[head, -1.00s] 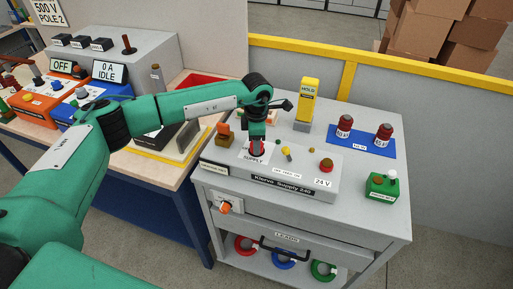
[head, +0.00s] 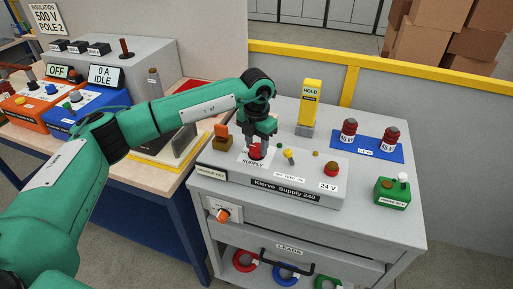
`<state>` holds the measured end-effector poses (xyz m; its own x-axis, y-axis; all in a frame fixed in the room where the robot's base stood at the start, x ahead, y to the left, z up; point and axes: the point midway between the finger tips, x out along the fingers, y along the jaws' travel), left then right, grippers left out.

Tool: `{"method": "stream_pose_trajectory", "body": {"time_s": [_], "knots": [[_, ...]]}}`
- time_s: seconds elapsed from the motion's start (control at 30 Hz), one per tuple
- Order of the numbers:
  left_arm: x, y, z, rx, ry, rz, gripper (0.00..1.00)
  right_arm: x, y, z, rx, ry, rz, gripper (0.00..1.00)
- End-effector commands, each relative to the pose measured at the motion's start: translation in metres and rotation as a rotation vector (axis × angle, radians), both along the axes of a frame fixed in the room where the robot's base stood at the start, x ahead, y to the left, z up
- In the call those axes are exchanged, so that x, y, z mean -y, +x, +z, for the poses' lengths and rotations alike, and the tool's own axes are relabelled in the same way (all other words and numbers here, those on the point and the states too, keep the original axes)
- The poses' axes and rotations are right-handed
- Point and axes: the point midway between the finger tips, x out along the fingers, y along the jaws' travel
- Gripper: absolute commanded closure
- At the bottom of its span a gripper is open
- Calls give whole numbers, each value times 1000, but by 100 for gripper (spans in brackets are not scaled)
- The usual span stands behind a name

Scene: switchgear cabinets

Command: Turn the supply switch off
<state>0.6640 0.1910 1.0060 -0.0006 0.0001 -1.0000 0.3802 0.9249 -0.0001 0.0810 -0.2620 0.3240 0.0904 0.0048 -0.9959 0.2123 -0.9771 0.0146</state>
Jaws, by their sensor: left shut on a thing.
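The supply unit (head: 300,195), a grey box labelled "Klervo Supply 240" and "24 V", sits on the grey cart top. Its red supply switch (head: 256,152) is on the white "SUPPLY" plate (head: 247,161) at the left of the unit's top. My left gripper (head: 258,143) points down over this switch and is shut on it; the fingers partly hide the knob, and I cannot read its position. My right gripper is not in view.
A yellow "HOLD" block (head: 310,98) stands behind the unit. Two red-topped cylinders stand on a blue mat (head: 367,150), with a green box (head: 393,194) at right. An orange knob (head: 223,215) is on the cart front. Left is a bench with orange and blue instruments (head: 92,108).

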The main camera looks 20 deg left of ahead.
Motion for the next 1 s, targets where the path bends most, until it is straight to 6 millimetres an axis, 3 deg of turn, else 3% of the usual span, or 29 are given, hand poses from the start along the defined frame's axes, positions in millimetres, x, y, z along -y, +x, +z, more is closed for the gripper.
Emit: {"method": "stream_pose_trajectory", "body": {"time_s": [0.33, 0.77, 0.8, 0.9, 1.0], "knots": [[0, 1, 2, 4, -1, 102, 82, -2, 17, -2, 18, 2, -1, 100], [0, 1, 2, 5, -2, 112, 82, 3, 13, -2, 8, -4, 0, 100], [0, 1, 2, 5, -2, 112, 58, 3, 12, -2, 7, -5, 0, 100], [0, 1, 2, 4, -1, 111, 38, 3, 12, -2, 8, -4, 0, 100], [0, 1, 1, 3, -1, 111, 38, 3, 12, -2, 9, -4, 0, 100]]}}
